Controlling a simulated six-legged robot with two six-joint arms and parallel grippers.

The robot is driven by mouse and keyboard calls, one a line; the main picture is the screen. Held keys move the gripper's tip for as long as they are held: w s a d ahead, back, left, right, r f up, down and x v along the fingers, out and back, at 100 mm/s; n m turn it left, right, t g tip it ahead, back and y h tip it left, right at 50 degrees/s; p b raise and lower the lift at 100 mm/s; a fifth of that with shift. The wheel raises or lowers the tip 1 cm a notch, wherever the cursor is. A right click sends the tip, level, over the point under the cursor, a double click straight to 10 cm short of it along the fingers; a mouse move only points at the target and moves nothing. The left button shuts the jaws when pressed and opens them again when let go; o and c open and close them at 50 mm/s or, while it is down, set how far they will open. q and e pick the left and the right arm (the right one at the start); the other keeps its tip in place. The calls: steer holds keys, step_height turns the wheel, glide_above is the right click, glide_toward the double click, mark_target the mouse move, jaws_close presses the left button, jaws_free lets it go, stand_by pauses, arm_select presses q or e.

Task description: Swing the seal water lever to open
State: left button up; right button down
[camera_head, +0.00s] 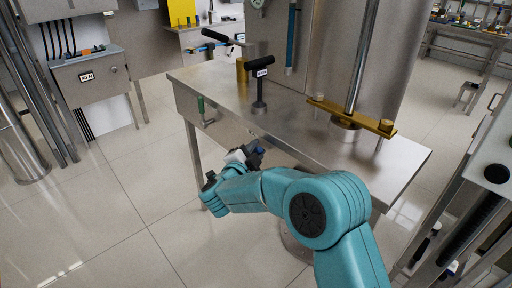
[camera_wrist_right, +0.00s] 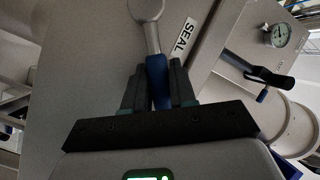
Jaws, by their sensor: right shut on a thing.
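The seal water lever shows in the right wrist view as a metal arm with a blue grip (camera_wrist_right: 157,80), running up to a round metal hub beside a plate marked "SEAL" (camera_wrist_right: 183,37). My right gripper (camera_wrist_right: 158,70) has its two dark fingers on either side of the blue grip and is shut on it. In the head view my right gripper (camera_head: 246,157) is at the front edge of the steel bench. A small patch of blue shows at its fingers, and most of the lever is hidden there. My left gripper is in neither view.
The steel bench (camera_head: 205,80) carries a black T-handle (camera_head: 260,68) and a brass crossbar (camera_head: 350,117). A green-handled lever (camera_head: 202,106) hangs at its front left. The floor at left is open.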

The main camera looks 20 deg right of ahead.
stand_by(0.3)
steer(key=c, duration=1)
jaws_free()
steer(key=v, duration=1.6)
steer(key=shift+s+a+r+p, duration=0.1)
steer(key=shift+a+p, duration=0.1)
steer(key=shift+p, duration=0.15)
